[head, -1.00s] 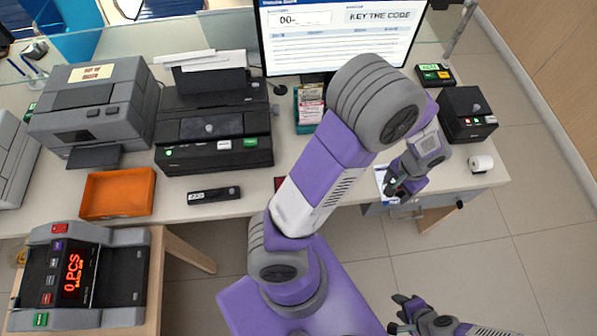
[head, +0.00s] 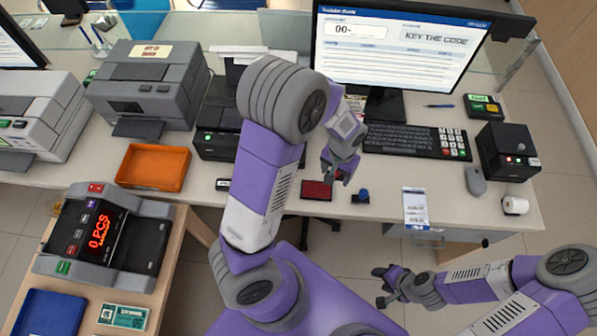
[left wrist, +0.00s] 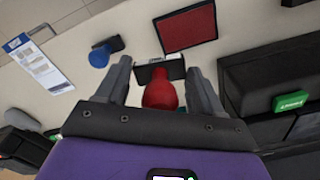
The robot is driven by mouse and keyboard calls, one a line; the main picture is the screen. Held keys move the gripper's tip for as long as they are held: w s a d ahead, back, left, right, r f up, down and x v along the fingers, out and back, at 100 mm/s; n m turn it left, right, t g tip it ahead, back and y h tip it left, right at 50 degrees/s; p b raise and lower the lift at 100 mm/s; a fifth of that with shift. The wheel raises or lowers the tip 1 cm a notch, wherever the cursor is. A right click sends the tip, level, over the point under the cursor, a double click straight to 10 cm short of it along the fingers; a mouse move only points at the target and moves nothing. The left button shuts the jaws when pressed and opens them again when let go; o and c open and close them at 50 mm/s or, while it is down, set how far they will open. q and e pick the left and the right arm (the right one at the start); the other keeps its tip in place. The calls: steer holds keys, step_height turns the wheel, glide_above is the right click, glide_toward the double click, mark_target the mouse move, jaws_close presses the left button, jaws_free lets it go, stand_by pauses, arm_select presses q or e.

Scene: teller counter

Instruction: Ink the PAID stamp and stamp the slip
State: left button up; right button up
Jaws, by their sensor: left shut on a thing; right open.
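My left gripper (head: 338,176) is shut on a stamp with a red knob (left wrist: 160,92) and a dark base, seen between its fingers in the left wrist view. It is close to the red ink pad (head: 316,191). In the left wrist view the pad (left wrist: 185,28) lies just beyond the stamp's base; contact cannot be told. A blue-knobbed stamp (head: 361,196) stands right of the pad. The printed slip (head: 416,207) lies farther right at the counter's front edge. My right gripper (head: 385,285) is open and empty, in front of the counter.
Keyboard (head: 410,142), monitor (head: 395,50) and mouse (head: 475,181) are behind and right. An orange tray (head: 153,167) and a black printer (head: 215,125) stand to the left. A bill counter (head: 105,240) sits on a side table. The counter between blue stamp and slip is clear.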

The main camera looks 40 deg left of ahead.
arm_select(q)
steer(key=n+p, duration=0.1)
glide_above(317, 190)
step_height(317, 190, down, 2)
steer(key=shift+a+f+n, duration=0.1)
steer(key=shift+f+n, duration=0.2)
steer(key=shift+f, duration=0.15)
steer(key=shift+f+b, duration=2.3)
steer(key=shift+f, duration=0.35)
steer(key=shift+f+b, duration=0.5)
steer(key=shift+f, duration=0.05)
steer(key=shift+r, duration=0.1)
step_height(317, 190, up, 7)
steer(key=p, duration=0.5)
steer(key=shift+p, duration=0.35)
